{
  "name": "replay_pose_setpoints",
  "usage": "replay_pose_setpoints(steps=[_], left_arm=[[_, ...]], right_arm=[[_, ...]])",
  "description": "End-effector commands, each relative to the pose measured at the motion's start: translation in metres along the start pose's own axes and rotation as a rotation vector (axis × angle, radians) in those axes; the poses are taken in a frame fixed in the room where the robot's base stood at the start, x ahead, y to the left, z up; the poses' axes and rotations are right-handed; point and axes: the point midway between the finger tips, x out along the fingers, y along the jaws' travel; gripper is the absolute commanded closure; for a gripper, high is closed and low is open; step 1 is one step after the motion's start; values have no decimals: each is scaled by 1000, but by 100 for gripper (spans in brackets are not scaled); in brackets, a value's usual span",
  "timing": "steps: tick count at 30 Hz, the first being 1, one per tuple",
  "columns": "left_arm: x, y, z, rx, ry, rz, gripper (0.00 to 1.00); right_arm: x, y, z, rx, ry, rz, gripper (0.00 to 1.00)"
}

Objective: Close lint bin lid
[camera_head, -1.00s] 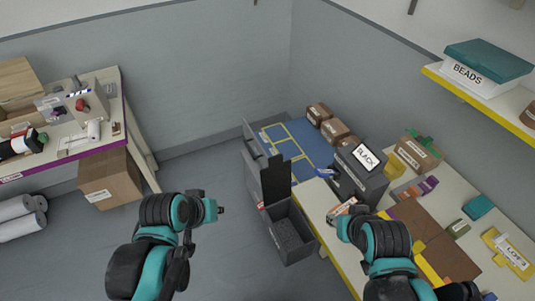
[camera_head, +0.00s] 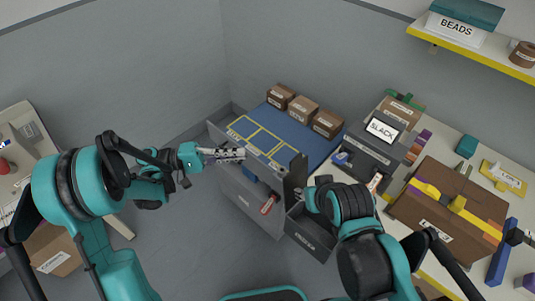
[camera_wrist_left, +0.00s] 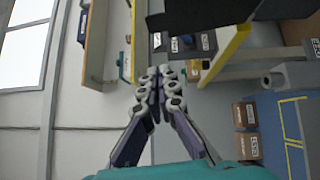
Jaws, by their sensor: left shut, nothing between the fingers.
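The lint bin (camera_head: 308,241) is a dark grey box at the front of the workstation, partly hidden by my right arm. Its lid (camera_head: 297,172) stands upright at the bin's back left side, so the bin is open. My left gripper (camera_head: 238,154) is shut and empty, to the left of the lid and apart from it, above the edge of the blue-topped unit. Its closed fingers also show in the left wrist view (camera_wrist_left: 160,78). My right arm reaches in beside the bin; its fingers are hidden.
The blue-topped unit (camera_head: 272,121) with yellow outlines carries several brown boxes (camera_head: 303,109) at its back. A brown carton (camera_head: 440,208) lies further right. Open floor lies left of the bin.

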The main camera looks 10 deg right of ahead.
Motion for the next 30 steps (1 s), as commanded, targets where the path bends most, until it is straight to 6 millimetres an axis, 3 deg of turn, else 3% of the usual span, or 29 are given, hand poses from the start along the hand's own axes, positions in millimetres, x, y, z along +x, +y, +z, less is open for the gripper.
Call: replay_pose_setpoints(steps=[4, 8, 21, 30], left_arm=[[2, -2, 1, 6, -19, 30, 100], [17, -2, 2, 5, -22, 29, 100], [105, 0, 9, 6, -20, 28, 100], [124, 2, 30, 6, -16, 28, 100]], right_arm=[[2, 0, 1, 0, 0, 0, 61], [5, 0, 3, 0, 0, 0, 61], [22, 0, 16, 0, 0, 0, 61], [28, 0, 20, 0, 0, 0, 61]])
